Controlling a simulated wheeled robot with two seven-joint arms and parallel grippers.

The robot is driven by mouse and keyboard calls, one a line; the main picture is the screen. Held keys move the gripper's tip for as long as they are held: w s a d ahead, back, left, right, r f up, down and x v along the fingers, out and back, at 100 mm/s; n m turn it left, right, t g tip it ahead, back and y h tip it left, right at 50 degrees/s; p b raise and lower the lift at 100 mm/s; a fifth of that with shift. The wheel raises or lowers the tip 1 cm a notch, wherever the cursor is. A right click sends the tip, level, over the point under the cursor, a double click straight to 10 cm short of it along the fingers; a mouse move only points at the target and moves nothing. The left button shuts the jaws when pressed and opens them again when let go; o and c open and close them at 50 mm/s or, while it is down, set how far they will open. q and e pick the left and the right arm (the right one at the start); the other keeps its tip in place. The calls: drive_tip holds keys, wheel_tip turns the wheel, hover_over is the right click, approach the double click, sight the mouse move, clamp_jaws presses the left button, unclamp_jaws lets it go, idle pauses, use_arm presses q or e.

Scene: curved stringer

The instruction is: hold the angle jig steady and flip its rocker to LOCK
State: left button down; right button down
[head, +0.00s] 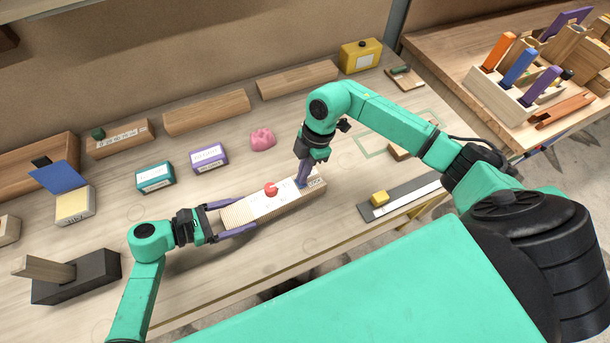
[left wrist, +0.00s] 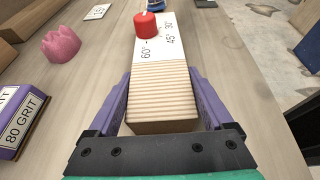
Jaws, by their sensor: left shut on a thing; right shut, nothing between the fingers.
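The angle jig (head: 243,206) is a long wooden block with a white label strip, lying on the bench. Its ribbed near end (left wrist: 161,92) sits between the purple fingers of my left gripper (head: 241,215), which is shut on it. A red knob (head: 270,188) stands on the strip. It also shows in the left wrist view (left wrist: 147,24), by the 60°, 45° and 30° marks. My right gripper (head: 303,186) is shut and empty, pointing down at the jig's far end beside the LOCK lettering (head: 314,183). Its fingers hide the rocker, so I cannot tell its position.
Behind the jig are a pink lump (head: 262,139), a purple grit box (head: 209,158) and a teal box (head: 155,177). Bare bench lies in front of the jig.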

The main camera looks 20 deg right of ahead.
drive_tip(key=shift+w+r, duration=0.1)
drive_tip(key=shift+w, duration=0.05)
drive_tip(key=shift+r, duration=0.2)
drive_tip(key=a+v, duration=0.1)
drive_tip(key=v, duration=1.2)
drive_tip(key=shift+w+r, duration=0.2)
drive_tip(key=shift+r, duration=0.1)
drive_tip(key=shift+s+d+r, duration=0.1)
drive_tip(key=shift+s, duration=0.55)
